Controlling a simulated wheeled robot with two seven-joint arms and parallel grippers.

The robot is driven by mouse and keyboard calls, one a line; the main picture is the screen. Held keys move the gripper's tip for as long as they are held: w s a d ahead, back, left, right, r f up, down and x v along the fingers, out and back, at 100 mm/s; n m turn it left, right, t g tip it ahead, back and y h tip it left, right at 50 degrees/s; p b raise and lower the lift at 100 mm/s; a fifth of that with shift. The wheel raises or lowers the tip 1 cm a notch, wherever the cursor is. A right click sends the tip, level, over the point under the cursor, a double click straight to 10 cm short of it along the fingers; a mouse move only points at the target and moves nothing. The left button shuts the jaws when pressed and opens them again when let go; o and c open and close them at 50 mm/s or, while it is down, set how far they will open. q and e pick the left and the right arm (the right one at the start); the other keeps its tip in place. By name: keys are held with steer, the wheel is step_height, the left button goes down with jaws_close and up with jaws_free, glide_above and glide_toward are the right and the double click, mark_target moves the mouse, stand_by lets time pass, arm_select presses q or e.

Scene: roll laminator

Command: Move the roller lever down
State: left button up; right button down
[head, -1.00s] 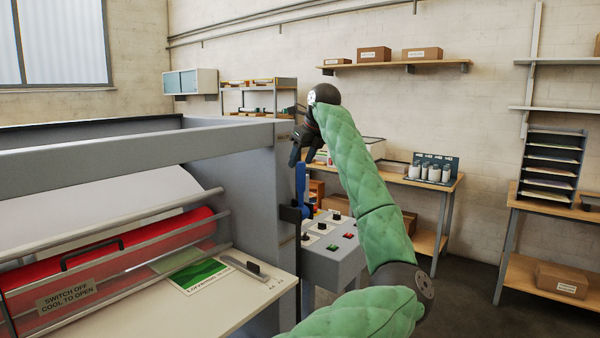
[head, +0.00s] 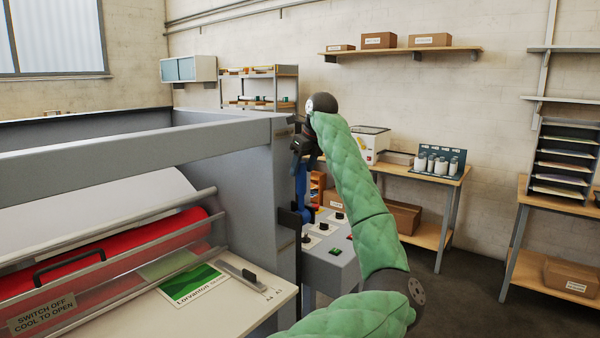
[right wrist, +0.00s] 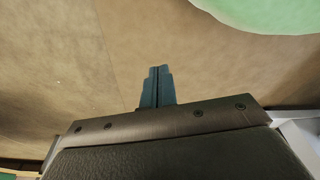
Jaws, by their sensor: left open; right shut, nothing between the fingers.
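The roller lever (head: 302,184) is a blue upright bar at the right end of the grey laminator (head: 240,180) in the head view, near a black bracket. My left gripper (head: 296,168), dark, at the end of the green padded arm, is open at the lever's upper end. It overlaps the lever's top in the picture; I cannot tell whether it touches. My right gripper (right wrist: 157,86) shows in the right wrist view, shut and empty, with a plain brown surface behind it.
A grey control box (head: 330,250) with knobs and buttons stands right of the lever. A light feed table (head: 215,310) holds a green printed sheet (head: 193,285). The red roller (head: 110,255) lies behind a clear guard. Benches stand along the back wall, with open floor before them.

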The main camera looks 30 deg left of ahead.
mark_target(300, 175)
arm_select(q)
steer(key=shift+p+x, duration=0.7)
steer(key=shift+x, duration=1.2)
arm_select(e)
steer(key=shift+s+d+f, duration=0.35)
steer(key=shift+s+f, duration=0.2)
steer(key=shift+s, duration=0.15)
steer(key=shift+s+d+f, duration=0.35)
steer(key=shift+s+f, duration=0.2)
steer(key=shift+s, duration=0.15)
arm_select(q)
jaws_close()
arm_select(e)
steer(key=shift+w+d, duration=0.1)
steer(key=shift+d, duration=0.05)
